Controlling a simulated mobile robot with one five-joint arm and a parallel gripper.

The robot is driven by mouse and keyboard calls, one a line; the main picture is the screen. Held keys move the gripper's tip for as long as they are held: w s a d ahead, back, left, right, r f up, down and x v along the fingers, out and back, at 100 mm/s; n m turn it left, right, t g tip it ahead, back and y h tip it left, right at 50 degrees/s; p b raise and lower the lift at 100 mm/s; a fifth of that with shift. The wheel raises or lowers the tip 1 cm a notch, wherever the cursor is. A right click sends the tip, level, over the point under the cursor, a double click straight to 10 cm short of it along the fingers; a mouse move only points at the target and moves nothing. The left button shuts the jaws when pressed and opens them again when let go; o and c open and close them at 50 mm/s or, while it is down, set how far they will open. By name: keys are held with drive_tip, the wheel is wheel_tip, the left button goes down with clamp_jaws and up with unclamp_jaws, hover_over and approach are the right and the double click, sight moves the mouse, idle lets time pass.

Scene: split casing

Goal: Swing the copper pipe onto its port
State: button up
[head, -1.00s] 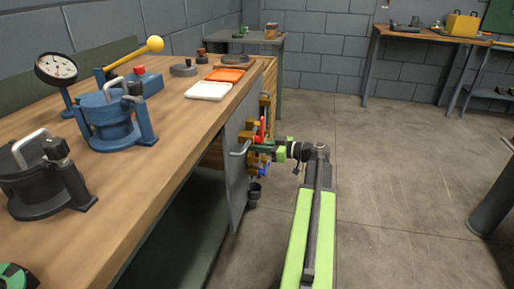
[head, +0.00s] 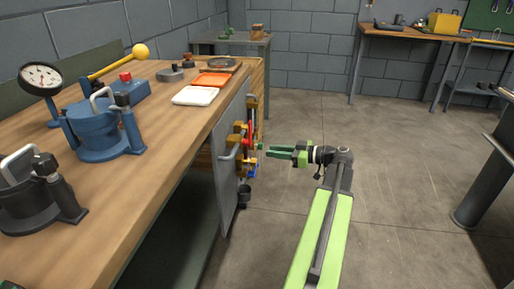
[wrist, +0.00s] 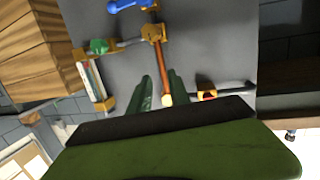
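The copper pipe (wrist: 164,68) shows in the wrist view on a grey panel (wrist: 205,45). It runs from a brass fitting (wrist: 154,33) to a pale end near my fingers. In the head view I cannot clearly pick the pipe out among the small parts on the panel (head: 229,185). My gripper (head: 268,151) is open and empty, to the right of the panel and apart from it. In the wrist view, the green fingers of my gripper (wrist: 160,77) appear on either side of the pipe, without visible contact. I cannot tell which fitting is the pipe's port.
The panel also carries a blue handle (wrist: 128,5), a green knob (wrist: 98,46), a brass-bracketed tube (wrist: 92,78) and a red-and-brass part (wrist: 207,95). A wooden workbench (head: 165,150) stands left. The floor (head: 400,170) right of my arm is clear.

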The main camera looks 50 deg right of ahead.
drive_tip(key=v, duration=0.5)
drive_tip(key=shift+s+d, duration=0.1)
drive_tip(key=shift+s, duration=0.1)
